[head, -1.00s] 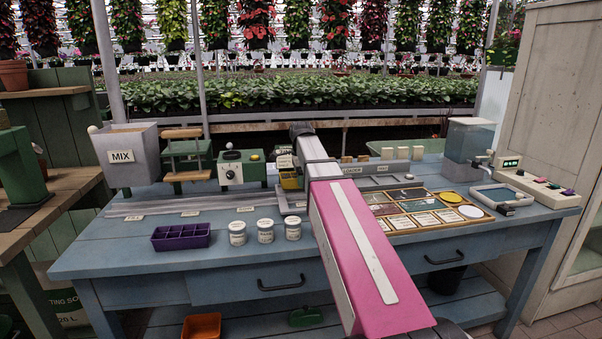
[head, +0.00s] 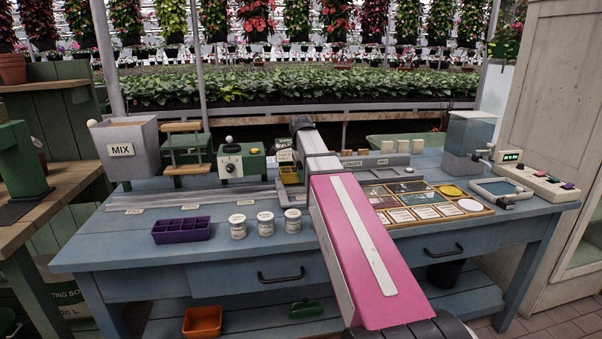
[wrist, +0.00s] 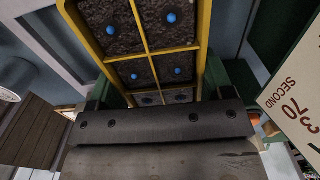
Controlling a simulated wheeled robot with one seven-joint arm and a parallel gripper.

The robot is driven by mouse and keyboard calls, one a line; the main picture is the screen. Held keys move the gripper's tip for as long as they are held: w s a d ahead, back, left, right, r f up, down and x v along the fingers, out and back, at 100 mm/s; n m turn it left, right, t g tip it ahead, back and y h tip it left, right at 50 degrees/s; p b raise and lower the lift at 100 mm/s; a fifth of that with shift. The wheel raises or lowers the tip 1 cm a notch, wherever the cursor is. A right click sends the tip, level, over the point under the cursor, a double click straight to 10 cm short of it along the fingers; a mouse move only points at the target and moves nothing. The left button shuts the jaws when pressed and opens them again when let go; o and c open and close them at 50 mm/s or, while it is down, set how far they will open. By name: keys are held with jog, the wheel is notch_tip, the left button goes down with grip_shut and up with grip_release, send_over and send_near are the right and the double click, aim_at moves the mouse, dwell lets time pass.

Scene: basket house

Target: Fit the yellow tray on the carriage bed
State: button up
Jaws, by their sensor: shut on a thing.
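The yellow tray (wrist: 148,52) fills the top middle of the wrist view. Its cells hold dark soil, several with a blue seed-like dot. My gripper (wrist: 160,97) is shut on the tray's near end. In the head view a small part of the yellow tray (head: 290,175) shows just left of my arm, over the rail line. A grey piece that looks like the carriage (head: 294,197) shows below it, mostly hidden by my arm. I cannot tell whether the tray touches the bed. My fingertips are hidden in the head view.
A grey rail (head: 190,198) runs along the bench. A green box with a knob (head: 240,162) and a MIX hopper (head: 129,152) stand left. White jars (head: 265,223) and a purple tray (head: 181,230) sit in front. A picture board (head: 420,205) lies right.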

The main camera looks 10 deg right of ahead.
jog(key=shift+f, duration=0.65)
dwell(0.3)
jog(key=o, duration=1.1)
jog(key=shift+c, duration=0.2)
jog(key=shift+r, duration=4)
